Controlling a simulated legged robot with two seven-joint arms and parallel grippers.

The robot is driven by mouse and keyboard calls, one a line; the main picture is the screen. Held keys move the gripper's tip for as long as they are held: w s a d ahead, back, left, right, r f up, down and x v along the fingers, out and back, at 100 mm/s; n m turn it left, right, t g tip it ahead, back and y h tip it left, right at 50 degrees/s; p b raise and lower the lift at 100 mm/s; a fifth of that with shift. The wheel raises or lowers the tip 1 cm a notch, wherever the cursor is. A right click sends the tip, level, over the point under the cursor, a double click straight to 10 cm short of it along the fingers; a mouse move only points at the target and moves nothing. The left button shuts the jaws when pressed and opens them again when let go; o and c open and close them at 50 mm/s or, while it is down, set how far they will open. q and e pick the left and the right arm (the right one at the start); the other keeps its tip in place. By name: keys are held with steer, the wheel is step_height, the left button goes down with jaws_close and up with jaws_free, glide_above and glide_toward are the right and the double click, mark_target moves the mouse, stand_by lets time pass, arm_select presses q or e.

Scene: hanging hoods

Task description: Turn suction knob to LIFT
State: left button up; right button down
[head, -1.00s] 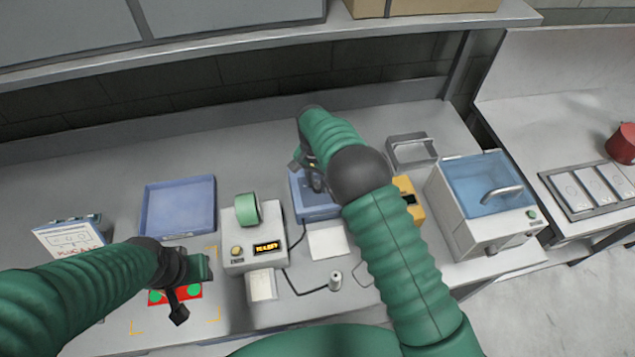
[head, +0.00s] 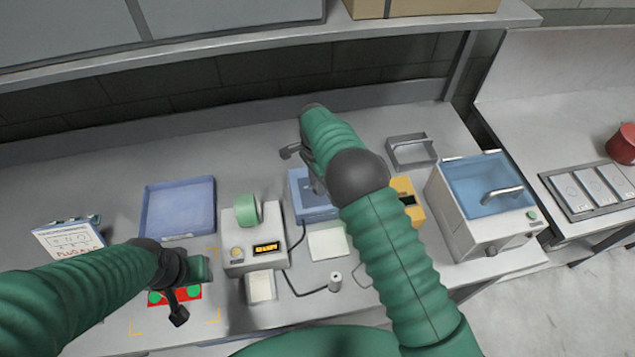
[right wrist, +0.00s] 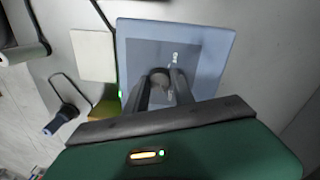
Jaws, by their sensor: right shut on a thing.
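The suction unit, a blue box (head: 300,190), stands on the bench, partly hidden behind my right arm. In the right wrist view its blue top (right wrist: 205,45) carries a darker panel with small white lettering, too small to read. The round dark knob (right wrist: 160,76) on the panel sits between the fingers of my right gripper (right wrist: 166,88), which is shut on it. In the head view the right gripper (head: 317,184) is over the box and hides the knob. My left gripper (head: 188,285) is over a red pad with green discs; whether it is open is unclear.
A grey device with a green roll (head: 247,210) and an amber display stands left of the box. A blue tray (head: 178,208), a yellow device (head: 408,203) and a blue-lidded bath (head: 484,190) are around. A white pad (head: 327,244) lies in front.

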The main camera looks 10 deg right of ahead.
steer(key=shift+w+a+r, duration=0.1)
steer(key=shift+w+r, duration=0.05)
steer(key=c, duration=1.3)
jaws_free()
steer(key=shift+o, duration=1.1)
step_height(320, 180, up, 17)
steer(key=b, duration=0.1)
steer(key=shift+w+a+f+b, duration=0.2)
steer(key=shift+w+b, duration=0.1)
steer(key=shift+w, duration=0.1)
